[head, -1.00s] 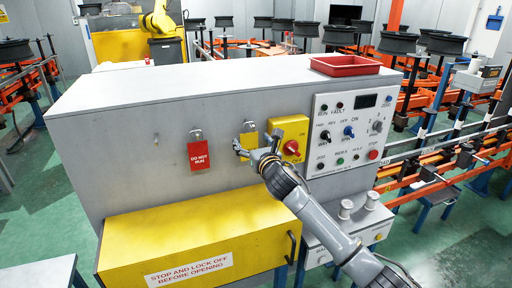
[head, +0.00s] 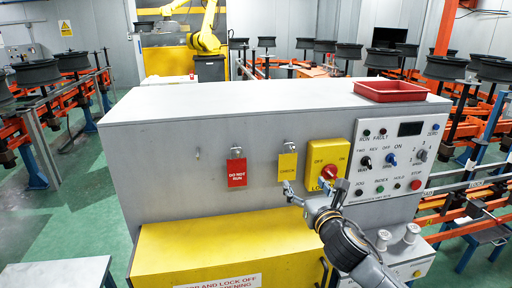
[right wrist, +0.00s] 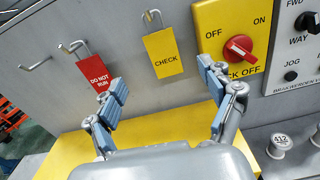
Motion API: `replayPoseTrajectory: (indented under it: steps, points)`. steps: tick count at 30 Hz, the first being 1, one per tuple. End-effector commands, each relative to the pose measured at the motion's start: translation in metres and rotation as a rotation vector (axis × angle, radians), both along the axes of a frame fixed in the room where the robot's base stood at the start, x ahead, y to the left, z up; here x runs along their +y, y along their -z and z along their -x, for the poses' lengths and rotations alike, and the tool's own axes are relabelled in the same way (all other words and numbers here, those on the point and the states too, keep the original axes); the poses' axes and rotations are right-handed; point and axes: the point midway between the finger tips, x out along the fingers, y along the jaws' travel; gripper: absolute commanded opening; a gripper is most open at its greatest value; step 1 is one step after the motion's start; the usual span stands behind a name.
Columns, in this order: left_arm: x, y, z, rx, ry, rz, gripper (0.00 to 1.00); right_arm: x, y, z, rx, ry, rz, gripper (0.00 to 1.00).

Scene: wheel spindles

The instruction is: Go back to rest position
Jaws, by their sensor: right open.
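My right gripper (head: 308,196) is in front of the grey cabinet (head: 150,170), below a yellow tag (head: 287,167). In the right wrist view its two blue-padded fingers (right wrist: 163,112) are spread wide with nothing between them. My left gripper is not in view.
A control panel (head: 392,158) with knobs and buttons is at the right of the cabinet. A red tray (head: 390,91) sits on top. A yellow cover (head: 205,245) juts out below. An empty hook (right wrist: 36,65) is left of the tags. Orange conveyor racks stand on both sides.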

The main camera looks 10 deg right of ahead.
Motion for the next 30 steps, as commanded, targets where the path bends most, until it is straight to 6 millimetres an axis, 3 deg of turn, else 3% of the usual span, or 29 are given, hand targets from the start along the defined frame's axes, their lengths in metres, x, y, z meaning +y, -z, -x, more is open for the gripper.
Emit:
replayPoseTrajectory:
  steps: [4, 8, 12, 18, 24, 30]
  points:
    - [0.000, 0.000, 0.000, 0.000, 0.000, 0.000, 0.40, 0.007, 0.037, 0.020, 0.097, 0.031, -0.243, 0.82]
    - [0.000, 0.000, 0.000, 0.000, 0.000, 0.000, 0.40, 0.013, 0.094, 0.060, 0.254, 0.139, -0.668, 0.82]
    - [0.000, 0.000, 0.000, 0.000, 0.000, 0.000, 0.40, 0.017, 0.155, 0.120, 0.410, 0.357, -1.165, 0.82]
    - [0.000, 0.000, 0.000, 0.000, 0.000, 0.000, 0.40, 0.020, 0.223, 0.218, 0.516, 0.811, -1.785, 0.82]
    - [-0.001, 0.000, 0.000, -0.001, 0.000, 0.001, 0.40, 0.022, 0.255, 0.295, 0.465, 1.231, -2.142, 0.82]
    - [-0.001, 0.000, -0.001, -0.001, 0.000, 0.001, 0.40, 0.025, 0.269, 0.354, 0.342, 1.579, -2.340, 0.82]
